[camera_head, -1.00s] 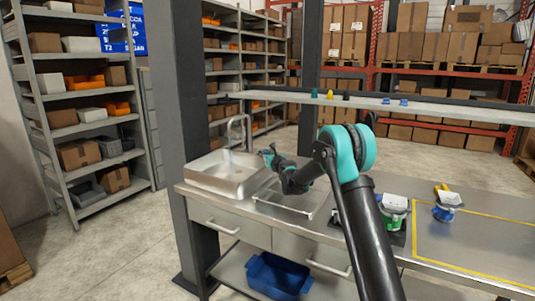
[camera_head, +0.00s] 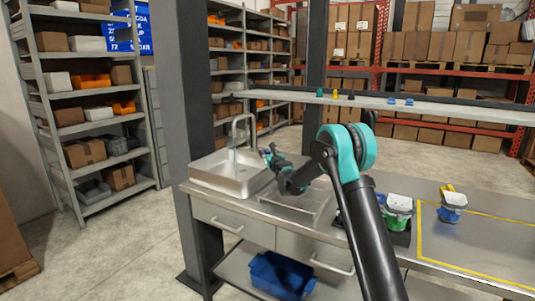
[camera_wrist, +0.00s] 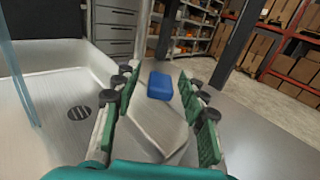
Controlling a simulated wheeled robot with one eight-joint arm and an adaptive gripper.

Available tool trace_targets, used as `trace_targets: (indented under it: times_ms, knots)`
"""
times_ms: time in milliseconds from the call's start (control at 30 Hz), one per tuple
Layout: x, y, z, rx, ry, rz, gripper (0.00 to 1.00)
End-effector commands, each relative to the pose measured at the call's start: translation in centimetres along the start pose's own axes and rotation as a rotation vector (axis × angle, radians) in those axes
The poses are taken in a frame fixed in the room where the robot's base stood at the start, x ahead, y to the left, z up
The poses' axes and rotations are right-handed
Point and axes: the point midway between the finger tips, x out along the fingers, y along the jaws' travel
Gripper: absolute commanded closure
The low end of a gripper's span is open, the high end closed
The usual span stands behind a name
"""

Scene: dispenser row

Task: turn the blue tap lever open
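The blue lever end (camera_wrist: 160,86) is a small rounded block between my gripper's fingertips in the wrist view, with a gap visible on both sides. A pale grey metal piece (camera_wrist: 158,125) shows below it; I cannot tell whether they are joined. My gripper (camera_wrist: 160,96) is open, with green-padded fingers on either side. In the head view my gripper (camera_head: 269,155) is at the right rim of the sink, and the lever cannot be made out there. The curved tap spout (camera_head: 240,118) stands over the steel sink (camera_head: 229,184).
The sink's drain (camera_wrist: 79,113) and a pale blue upright strip (camera_wrist: 22,82) lie left in the wrist view. Right along the counter are a green-and-white dispenser (camera_head: 397,212) and a blue-and-white one (camera_head: 451,206). A shelf (camera_head: 400,104) runs behind; a blue crate (camera_head: 281,274) sits below.

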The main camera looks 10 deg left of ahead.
Motion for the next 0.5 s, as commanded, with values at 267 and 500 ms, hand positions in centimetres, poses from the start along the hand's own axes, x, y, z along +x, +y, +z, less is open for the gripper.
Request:
trace_targets:
  times_ms: [267,500]
  knots:
    - [-0.1,0.0,0.0,0.000,0.000,0.000,0.57]
    - [-3.0,0.0,0.1,0.000,0.000,0.000,0.57]
